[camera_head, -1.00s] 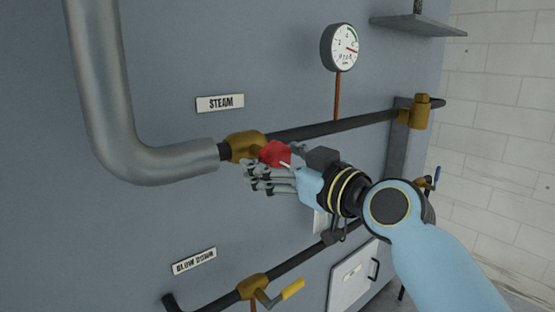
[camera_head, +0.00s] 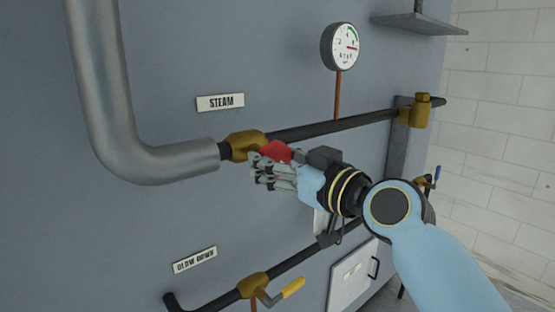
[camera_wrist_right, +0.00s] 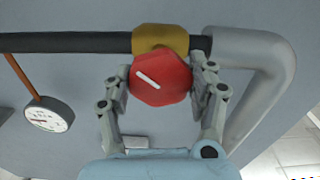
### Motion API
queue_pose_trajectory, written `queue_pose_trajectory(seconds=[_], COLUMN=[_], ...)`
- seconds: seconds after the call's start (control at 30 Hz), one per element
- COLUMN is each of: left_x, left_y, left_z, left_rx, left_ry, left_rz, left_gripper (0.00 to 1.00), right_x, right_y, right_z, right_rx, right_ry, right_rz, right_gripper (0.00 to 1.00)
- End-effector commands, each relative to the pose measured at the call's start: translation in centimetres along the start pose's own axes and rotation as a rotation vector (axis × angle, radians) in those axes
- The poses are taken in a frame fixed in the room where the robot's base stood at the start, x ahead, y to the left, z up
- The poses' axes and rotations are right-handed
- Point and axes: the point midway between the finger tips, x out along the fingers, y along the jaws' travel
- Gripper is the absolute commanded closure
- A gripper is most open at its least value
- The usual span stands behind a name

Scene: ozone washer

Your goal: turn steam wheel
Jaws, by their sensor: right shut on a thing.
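The steam wheel is a red knob (camera_head: 276,151) with a white line on it, on a brass valve (camera_head: 243,146) below the STEAM label (camera_head: 220,103). My right gripper (camera_head: 262,169) is at the knob, its fingers covering much of it in the head view. In the right wrist view the red knob (camera_wrist_right: 160,80) sits between the fingers of my right gripper (camera_wrist_right: 160,88), which are shut on its two sides. The white line runs slanted there, from upper left to lower right. My left gripper is not in view.
A thick grey pipe (camera_head: 105,110) bends into the valve from the left. A pressure gauge (camera_head: 343,47) stands above the dark pipe (camera_head: 340,127). Below are a BLOW DOWN label (camera_head: 195,260) and a valve with a yellow handle (camera_head: 292,288). A shelf (camera_head: 418,24) juts out at upper right.

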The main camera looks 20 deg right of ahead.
Motion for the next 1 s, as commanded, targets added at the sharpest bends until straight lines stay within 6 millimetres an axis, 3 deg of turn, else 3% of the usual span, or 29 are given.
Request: queue_pose_trajectory(seconds=[1.0], left_x=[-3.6], left_y=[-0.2], left_z=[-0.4], left_rx=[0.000], left_ry=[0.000], left_rz=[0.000], left_gripper=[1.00], right_x=[0.0], right_y=[-0.1], right_z=[-0.1], right_rx=[0.892], right_ry=[-0.002], right_rz=[0.001], right_gripper=[0.75])
